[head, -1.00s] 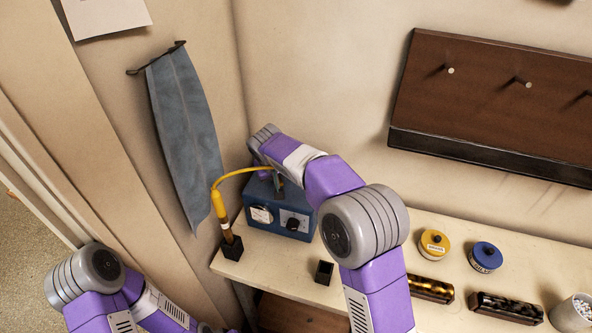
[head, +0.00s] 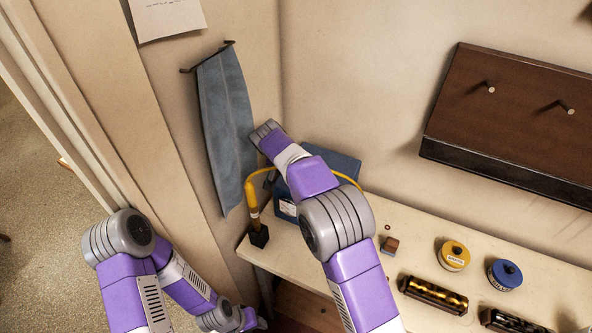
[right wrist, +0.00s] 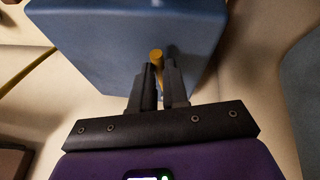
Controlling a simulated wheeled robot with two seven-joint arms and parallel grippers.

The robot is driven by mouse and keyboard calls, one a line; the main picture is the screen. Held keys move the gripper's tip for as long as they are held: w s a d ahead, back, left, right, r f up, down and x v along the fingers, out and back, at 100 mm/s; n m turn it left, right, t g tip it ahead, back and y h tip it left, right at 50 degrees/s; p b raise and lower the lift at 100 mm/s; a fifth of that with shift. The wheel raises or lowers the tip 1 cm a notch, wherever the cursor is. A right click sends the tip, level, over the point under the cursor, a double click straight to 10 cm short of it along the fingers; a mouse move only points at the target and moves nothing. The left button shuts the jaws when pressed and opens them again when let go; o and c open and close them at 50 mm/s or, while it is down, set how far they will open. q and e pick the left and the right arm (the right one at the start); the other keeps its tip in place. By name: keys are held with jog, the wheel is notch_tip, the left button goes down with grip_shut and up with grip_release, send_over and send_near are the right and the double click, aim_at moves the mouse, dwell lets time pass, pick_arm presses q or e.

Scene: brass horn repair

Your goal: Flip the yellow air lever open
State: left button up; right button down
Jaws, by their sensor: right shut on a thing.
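The blue box (head: 330,163) stands on the bench in the corner, largely hidden behind my right arm in the head view. The right wrist view shows the blue box (right wrist: 115,45) close up, with the yellow lever (right wrist: 156,55) standing out from its face. My right gripper (right wrist: 161,70) has its two black fingers on either side of the yellow lever's stem, shut on it; the rounded yellow end shows just beyond the fingertips. In the head view these fingers and the lever are hidden.
A yellow-handled torch (head: 251,200) stands in a black holder (head: 259,237) left of the box, its yellow hose arching behind my right arm. A blue cloth (head: 226,130) hangs on the wall. Yellow (head: 453,256) and blue (head: 505,274) tins and a small brown block (head: 390,245) lie to the right.

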jog(key=shift+a, duration=0.1)
jog(key=c, duration=1.1)
grip_release()
jog(key=shift+r, duration=0.1)
jog(key=v, duration=0.7)
jog(key=shift+a+r, duration=0.1)
jog(key=shift+r, duration=0.05)
jog(key=shift+p, duration=0.3)
